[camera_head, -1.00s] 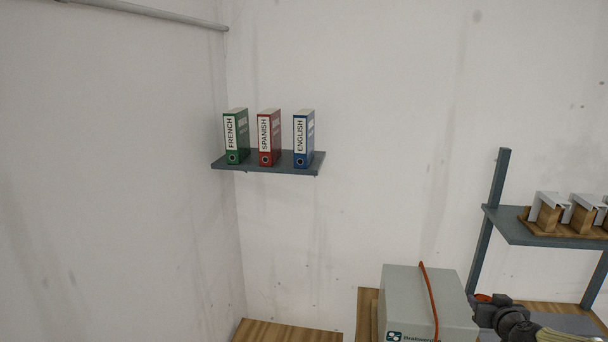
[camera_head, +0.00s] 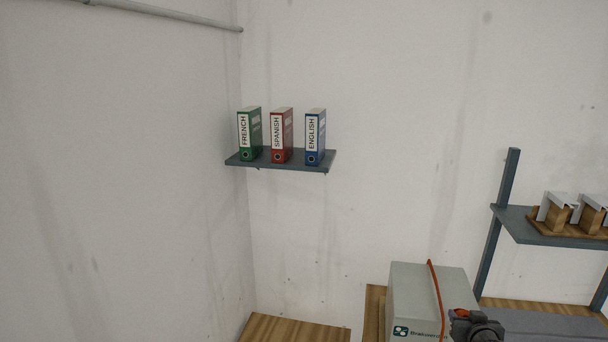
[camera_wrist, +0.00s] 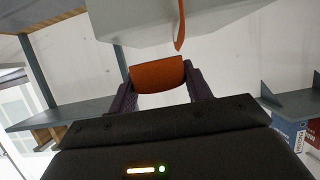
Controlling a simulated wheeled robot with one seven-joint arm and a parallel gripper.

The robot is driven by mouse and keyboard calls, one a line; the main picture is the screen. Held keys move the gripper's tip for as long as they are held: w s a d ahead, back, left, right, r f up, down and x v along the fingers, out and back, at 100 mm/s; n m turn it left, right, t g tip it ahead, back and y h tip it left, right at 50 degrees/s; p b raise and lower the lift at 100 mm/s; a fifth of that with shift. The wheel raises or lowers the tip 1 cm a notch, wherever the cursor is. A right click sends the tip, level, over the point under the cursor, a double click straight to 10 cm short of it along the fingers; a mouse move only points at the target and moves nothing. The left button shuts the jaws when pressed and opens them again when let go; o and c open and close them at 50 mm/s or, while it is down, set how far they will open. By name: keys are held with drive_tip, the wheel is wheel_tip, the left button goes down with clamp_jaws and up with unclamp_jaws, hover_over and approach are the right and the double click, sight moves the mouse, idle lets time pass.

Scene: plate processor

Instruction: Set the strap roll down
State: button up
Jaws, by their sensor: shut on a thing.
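The strap roll (camera_wrist: 157,75) is an orange roll held between the two dark fingers of my gripper (camera_wrist: 160,88) in the wrist view. In the head view, my gripper (camera_head: 463,316) is at the right side of the grey box (camera_head: 408,285), and a small orange bit of the roll shows there. An orange strap (camera_head: 436,300) runs over the top and down the front of the box; it also shows in the wrist view (camera_wrist: 180,25), just above the roll. Whether strap and roll are joined is unclear. The gripper's lower part is cut off in the head view.
A wooden surface (camera_head: 295,330) lies at the bottom, left of the box. A grey shelf (camera_head: 545,229) on posts, with wooden and metal pieces, stands right. A wall shelf (camera_head: 280,164) holds three binders. A grey surface (camera_head: 550,323) lies at the lower right.

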drive_tip(key=s+a+f+n+y, duration=0.1)
drive_tip(key=a+f, duration=0.4)
drive_tip(key=a, duration=0.4)
drive_tip(key=s+a+f+y, duration=0.1)
drive_tip(key=s+a+f, duration=0.1)
drive_tip(key=a+f, duration=0.3)
drive_tip(key=s+a+f+n+y, duration=0.1)
drive_tip(key=a+f, duration=0.5)
drive_tip(key=a, duration=0.7)
drive_tip(key=shift+s+a+n+t, duration=0.25)
drive_tip(key=shift+a+n+t, duration=0.05)
drive_tip(key=shift+a, duration=0.1)
drive_tip(key=s+f, duration=0.4)
drive_tip(key=f, duration=0.1)
drive_tip(key=shift+s+f, duration=0.15)
drive_tip(key=shift+f, duration=0.1)
drive_tip(key=shift+a, duration=0.1)
